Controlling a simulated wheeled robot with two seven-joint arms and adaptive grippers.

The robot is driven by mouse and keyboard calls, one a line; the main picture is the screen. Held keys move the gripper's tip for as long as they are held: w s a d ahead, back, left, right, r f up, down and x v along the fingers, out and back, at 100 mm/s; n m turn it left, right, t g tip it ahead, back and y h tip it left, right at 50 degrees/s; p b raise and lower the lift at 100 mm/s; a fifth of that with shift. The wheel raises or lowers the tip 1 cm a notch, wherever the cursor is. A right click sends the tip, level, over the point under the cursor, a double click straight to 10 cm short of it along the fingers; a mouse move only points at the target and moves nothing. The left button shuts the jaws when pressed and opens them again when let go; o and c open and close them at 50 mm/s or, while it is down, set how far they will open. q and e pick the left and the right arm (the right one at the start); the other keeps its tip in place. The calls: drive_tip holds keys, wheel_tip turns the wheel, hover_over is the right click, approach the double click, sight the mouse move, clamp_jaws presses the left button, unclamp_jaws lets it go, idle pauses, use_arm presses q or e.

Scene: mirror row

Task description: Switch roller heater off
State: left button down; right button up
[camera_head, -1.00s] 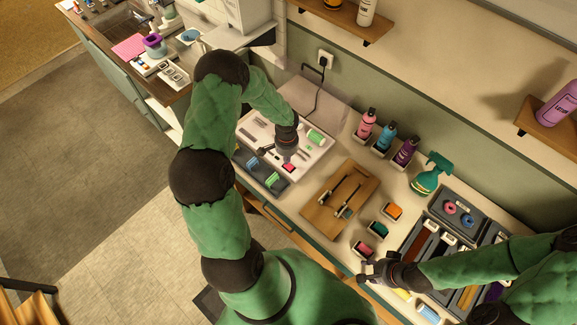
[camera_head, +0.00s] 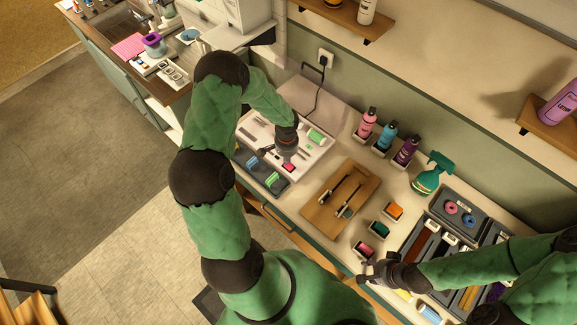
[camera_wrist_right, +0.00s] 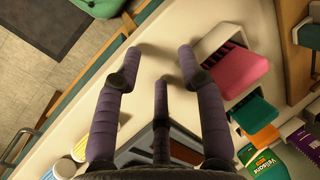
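The roller heater (camera_head: 317,153) appears to be the white tray-like unit on the counter, with a green roller (camera_head: 316,136) and other small parts on it. A small pink-red piece (camera_head: 289,168), perhaps its switch, shows near its front edge. My left gripper (camera_head: 280,156) is over the unit, close behind this piece. Its fingers are small and partly hidden, so I cannot tell whether they are open or touch anything. My right gripper (camera_head: 363,274) is over the counter's front edge, and its fingers are spread and empty in the right wrist view (camera_wrist_right: 163,58).
A grey tray (camera_head: 263,172) with green pieces adjoins the unit. A cord runs to the wall socket (camera_head: 325,60).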

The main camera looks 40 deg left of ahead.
use_arm(q)
drive_tip(key=shift+f+b, duration=0.75)
use_arm(e)
drive_tip(key=shift+s+f, duration=0.15)
drive_tip(key=shift+f, duration=0.65)
use_arm(q)
drive_tip(key=shift+r+p, duration=0.55)
drive_tip(key=shift+r, duration=0.2)
use_arm(e)
drive_tip(key=shift+r, duration=0.45)
use_arm(q)
drive_tip(key=shift+r+p, duration=1.65)
drive_tip(key=shift+r, duration=1.2)
use_arm(e)
drive_tip(key=shift+r, duration=1.75)
use_arm(q)
drive_tip(key=shift+f, duration=0.1)
